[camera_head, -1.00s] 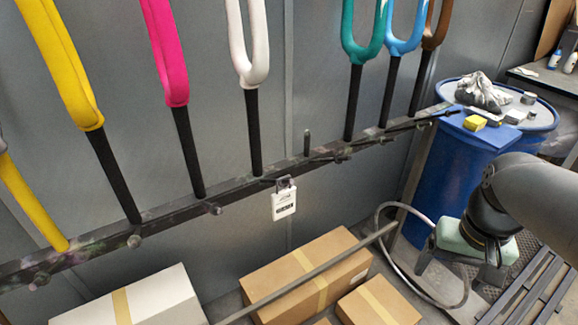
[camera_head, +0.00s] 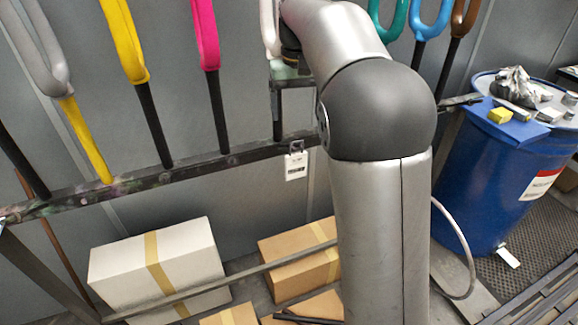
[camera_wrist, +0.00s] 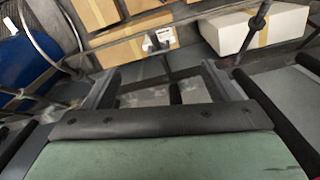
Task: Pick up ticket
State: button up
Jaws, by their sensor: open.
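The ticket (camera_head: 296,165) is a small white tag with dark print. It hangs from a dark clip on the front of the dark rail (camera_head: 200,168), left of my arm in the head view. In the wrist view the ticket (camera_wrist: 165,37) shows as a small white patch beside its dark clip, beyond the fingertips and partly covered by the clip. My gripper (camera_wrist: 157,76) is open and empty, its two dark fingers spread to either side of the ticket's line. In the head view it is above the rail and the ticket, partly hidden by my arm.
Coloured forked frames, such as the pink one (camera_head: 205,40), stand along the rail. A white box (camera_head: 160,265) and brown boxes (camera_head: 297,262) lie below, behind a slanted bar. A blue drum (camera_head: 490,185) with a yellow sponge (camera_head: 499,115) on top stands right.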

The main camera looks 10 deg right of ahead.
aim_at(298, 143)
notch_tip(298, 143, down, 7)
jog(key=shift+f, duration=0.1)
jog(key=shift+w+d+f+p, duration=0.15)
jog(key=shift+f+p, duration=0.2)
jog(key=shift+f, duration=1)
jog(key=shift+w+f+p, duration=0.15)
jog(key=shift+f+p, duration=0.2)
jog(key=shift+f, duration=0.95)
jog(key=shift+c, duration=0.2)
jog(key=c, duration=1.3)
jog(key=shift+c, duration=0.2)
jog(key=shift+s+d+r, duration=0.1)
jog(key=shift+s+r, duration=0.3)
jog(key=shift+r, duration=0.05)
jog(key=s+d+r+b, duration=0.2)
jog(key=s+r, duration=0.5)
jog(key=s, duration=0.6)
jog(key=shift+d+b, duration=0.2)
jog(key=shift+b, duration=0.5)
